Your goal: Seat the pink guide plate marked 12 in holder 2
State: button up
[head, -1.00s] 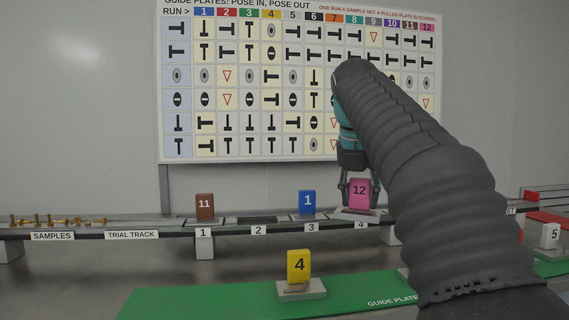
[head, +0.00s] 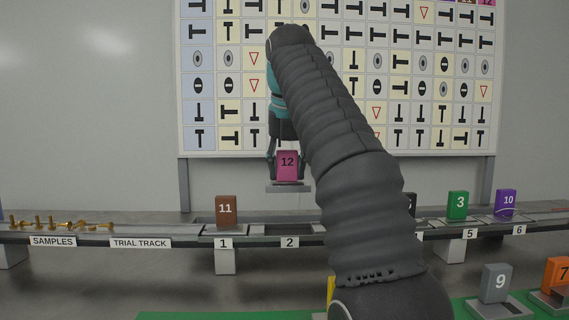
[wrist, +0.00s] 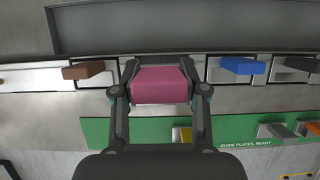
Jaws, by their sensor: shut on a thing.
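The pink guide plate marked 12 (head: 287,165) is upright in my gripper (head: 286,158), its flat grey base (head: 288,188) hanging below. The plate is above the rail, apart from it, over the part labelled 2. Holder 2 (head: 285,229) looks empty in the head view, its right side close to my arm. In the wrist view the pink plate (wrist: 160,86) sits between both fingers of my gripper (wrist: 160,92) and hides what lies under it.
Brown plate 11 (head: 226,210) stands in holder 1, left of holder 2. Blue plate (wrist: 238,66) stands on the right in the wrist view; my arm hides it in the head view. Green plate 3 (head: 458,205) and purple plate 10 (head: 505,203) stand further right. Brass samples (head: 50,222) lie left.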

jog(key=shift+s+d+f, duration=0.1)
jog(key=shift+d+f, duration=0.05)
jog(key=shift+f, duration=1.3)
jog(key=shift+f+b, duration=0.95)
jog(key=shift+f, duration=1.1)
jog(key=shift+s+f+p, duration=0.1)
jog(key=shift+p, duration=0.35)
jog(key=shift+f, duration=0.85)
jog(key=o, duration=1.4)
jog(key=shift+c, duration=0.2)
jog(key=o, duration=0.5)
